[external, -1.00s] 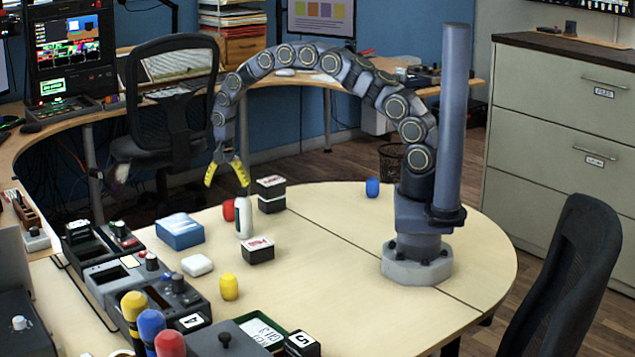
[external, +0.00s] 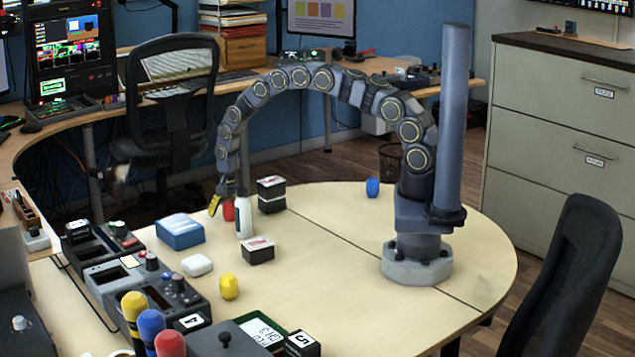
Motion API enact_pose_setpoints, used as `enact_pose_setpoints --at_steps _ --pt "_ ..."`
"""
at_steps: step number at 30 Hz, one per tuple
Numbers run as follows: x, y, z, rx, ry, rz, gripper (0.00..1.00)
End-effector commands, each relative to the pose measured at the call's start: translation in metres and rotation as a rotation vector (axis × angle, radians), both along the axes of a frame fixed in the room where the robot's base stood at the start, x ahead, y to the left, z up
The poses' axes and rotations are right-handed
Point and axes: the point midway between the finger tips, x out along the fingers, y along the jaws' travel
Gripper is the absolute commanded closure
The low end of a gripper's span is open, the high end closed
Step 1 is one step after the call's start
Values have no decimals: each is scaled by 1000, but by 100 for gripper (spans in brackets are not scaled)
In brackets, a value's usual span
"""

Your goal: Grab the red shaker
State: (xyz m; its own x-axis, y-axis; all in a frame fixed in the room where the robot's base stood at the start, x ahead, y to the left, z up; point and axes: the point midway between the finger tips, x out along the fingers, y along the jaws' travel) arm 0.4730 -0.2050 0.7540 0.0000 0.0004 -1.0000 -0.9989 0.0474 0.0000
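My gripper (external: 222,204) has come down at the shaker from above. One yellow finger shows close along the shaker's left side. The other finger is hidden, so I cannot tell whether the gripper is closed on the shaker or still apart from it.
A blue box (external: 180,233) lies left of the shaker. A stacked black-and-white box (external: 271,194) stands to its right and a smaller box (external: 258,250) in front. A yellow shaker (external: 228,287) and a blue shaker (external: 372,187) stand apart.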

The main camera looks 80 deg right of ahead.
Motion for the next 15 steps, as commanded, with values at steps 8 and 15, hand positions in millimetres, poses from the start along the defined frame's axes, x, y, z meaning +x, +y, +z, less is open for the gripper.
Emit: enact_pose_setpoints --at_steps 8,15 --pt "0 0 0 0 0 1 93" --pt "0 0 2 0 0 1 93"
